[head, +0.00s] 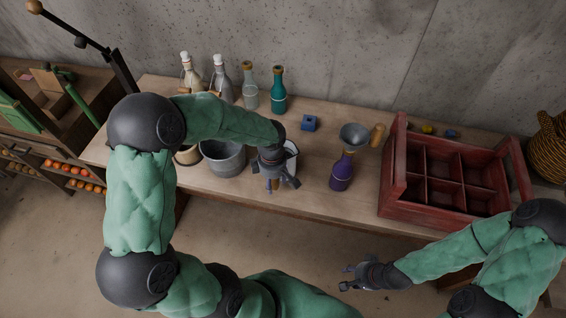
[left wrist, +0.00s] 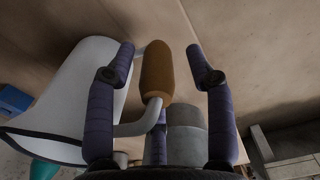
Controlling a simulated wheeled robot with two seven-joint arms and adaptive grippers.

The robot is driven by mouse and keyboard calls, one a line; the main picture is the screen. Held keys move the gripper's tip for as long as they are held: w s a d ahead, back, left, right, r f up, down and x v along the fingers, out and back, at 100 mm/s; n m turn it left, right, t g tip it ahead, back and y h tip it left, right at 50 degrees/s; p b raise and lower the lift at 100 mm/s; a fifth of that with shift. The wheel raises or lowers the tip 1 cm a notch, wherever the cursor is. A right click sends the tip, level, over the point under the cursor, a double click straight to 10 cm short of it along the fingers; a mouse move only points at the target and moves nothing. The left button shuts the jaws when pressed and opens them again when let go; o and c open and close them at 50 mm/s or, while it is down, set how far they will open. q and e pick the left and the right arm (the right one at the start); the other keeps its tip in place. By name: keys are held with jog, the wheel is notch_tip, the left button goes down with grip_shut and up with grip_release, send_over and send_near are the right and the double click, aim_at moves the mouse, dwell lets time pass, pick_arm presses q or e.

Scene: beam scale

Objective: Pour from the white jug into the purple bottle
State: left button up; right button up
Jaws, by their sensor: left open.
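The white jug (head: 291,155) stands on the table, mostly hidden behind my left gripper in the head view. In the left wrist view the jug's white body (left wrist: 72,85) is at the left and its brown handle grip (left wrist: 157,72) lies between my fingers. My left gripper (head: 277,186) is open around the handle, its fingers (left wrist: 166,60) apart on either side. The purple bottle (head: 342,174) stands upright to the right, with a grey metal funnel (head: 355,134) over its mouth. My right gripper (head: 346,278) is open and empty, in front of the table edge.
A metal bucket (head: 224,160) stands left of the jug. Several bottles, including a teal one (head: 279,92), line the back. A blue block (head: 310,123) lies behind the jug. A red divided crate (head: 392,190) stands right of the purple bottle.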

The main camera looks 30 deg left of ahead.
pick_arm(q)
grip_shut()
jog(key=shift+r, duration=0.1)
notch_tip(320, 180, up, 3)
jog(key=shift+w+f+p, duration=0.15)
jog(key=shift+p, duration=0.15)
jog(key=s+d+r+p, duration=0.1)
jog(key=s+d+r, duration=0.8)
jog(key=d+r, duration=0.1)
jog(key=shift+d+r+p, duration=0.15)
jog(key=shift+d+p, duration=0.25)
jog(key=shift+d, duration=0.05)
